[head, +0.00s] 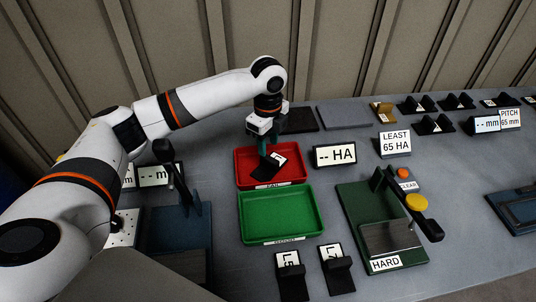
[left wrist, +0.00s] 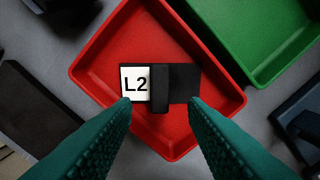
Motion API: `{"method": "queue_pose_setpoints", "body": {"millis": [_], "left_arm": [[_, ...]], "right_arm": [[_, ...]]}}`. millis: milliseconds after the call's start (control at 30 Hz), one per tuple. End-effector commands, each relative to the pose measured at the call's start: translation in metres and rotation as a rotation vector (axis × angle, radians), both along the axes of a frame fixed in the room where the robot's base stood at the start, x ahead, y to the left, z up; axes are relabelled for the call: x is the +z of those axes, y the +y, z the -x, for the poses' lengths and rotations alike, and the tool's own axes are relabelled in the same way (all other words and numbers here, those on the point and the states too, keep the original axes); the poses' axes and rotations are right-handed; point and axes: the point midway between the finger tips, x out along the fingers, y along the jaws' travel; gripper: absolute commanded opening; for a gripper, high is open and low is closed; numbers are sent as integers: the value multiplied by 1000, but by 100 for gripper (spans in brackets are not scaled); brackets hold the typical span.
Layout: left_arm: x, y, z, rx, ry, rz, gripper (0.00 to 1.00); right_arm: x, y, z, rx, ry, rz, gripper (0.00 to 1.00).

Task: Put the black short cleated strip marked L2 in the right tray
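The black cleated strip (left wrist: 182,84) with a white label reading L2 lies in the red tray (left wrist: 98,62). In the head view the strip (head: 265,171) also shows inside the red tray (head: 299,172), partly behind the gripper. My left gripper (head: 263,155) points down over it. In the left wrist view its two green fingers (left wrist: 159,103) are wide apart, with the strip's upright cleat in the gap between them, and neither finger visibly touches it. The green tray (head: 281,214) is empty, in front of the red one. My right gripper is not in view.
A green tester (head: 357,219) marked HARD, with a lever, is at right. A "-- HA" display (head: 334,156) stands beside the red tray. Several black cleated pieces (head: 434,124) lie at the back right.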

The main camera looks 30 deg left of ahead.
Motion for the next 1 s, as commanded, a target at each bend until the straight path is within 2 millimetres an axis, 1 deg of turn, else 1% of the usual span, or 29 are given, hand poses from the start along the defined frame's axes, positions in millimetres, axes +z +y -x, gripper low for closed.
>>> {"method": "queue_pose_setpoints", "body": {"millis": [33, 100, 200, 333, 500, 900, 1000], "left_arm": [[11, 0, -1, -1, -4, 2, 40], [25, 0, -1, -1, -4, 1, 40], [41, 0, -1, -1, -3, 1, 40], [54, 0, 0, -1, -2, 1, 40], [59, 0, 0, -1, 0, 1, 40], [59, 0, 0, 0, 0, 1, 40], [65, 0, 0, 0, 0, 1, 40]], "right_arm": [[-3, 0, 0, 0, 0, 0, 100], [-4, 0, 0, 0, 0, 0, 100], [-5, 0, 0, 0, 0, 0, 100], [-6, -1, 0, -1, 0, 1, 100], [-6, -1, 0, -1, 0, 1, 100], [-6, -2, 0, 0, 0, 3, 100], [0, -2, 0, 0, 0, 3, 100]]}}
